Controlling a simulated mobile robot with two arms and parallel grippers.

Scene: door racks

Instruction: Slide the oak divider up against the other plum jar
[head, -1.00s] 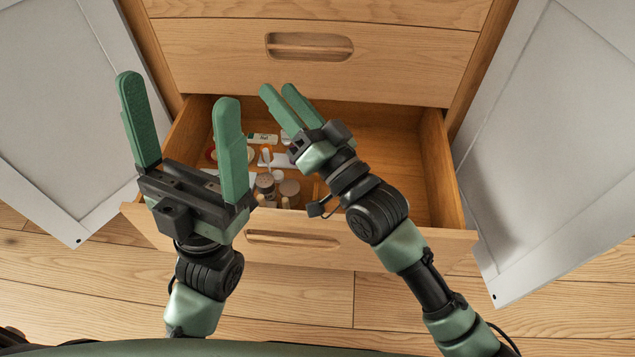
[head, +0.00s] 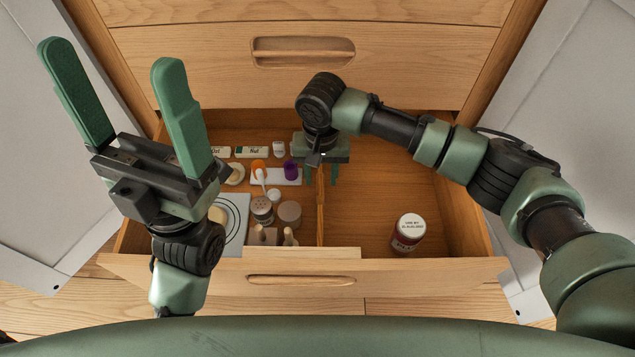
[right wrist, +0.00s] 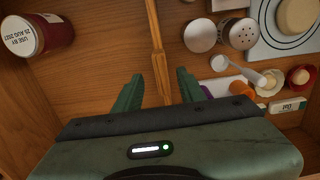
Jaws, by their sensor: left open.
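The wooden divider (head: 320,222) runs front to back down the middle of the open drawer. It also shows in the right wrist view (right wrist: 155,40). A dark red, plum-like jar (head: 408,236) with a white lid stands in the right compartment, clear of the divider; its date label shows in the right wrist view (right wrist: 45,35). I see no second such jar. My right gripper (head: 321,180) points down over the far part of the divider, with its fingers (right wrist: 159,73) apart on either side of it. My left gripper (head: 109,52) is open, empty and raised at the left.
The left compartment holds a shaker (head: 262,209), a round-lidded container (head: 289,213), a purple cup (head: 291,170), an orange item (head: 258,166) and other small things. A pale wooden strip (head: 290,253) lies along the drawer front (head: 420,270). The right compartment is mostly bare.

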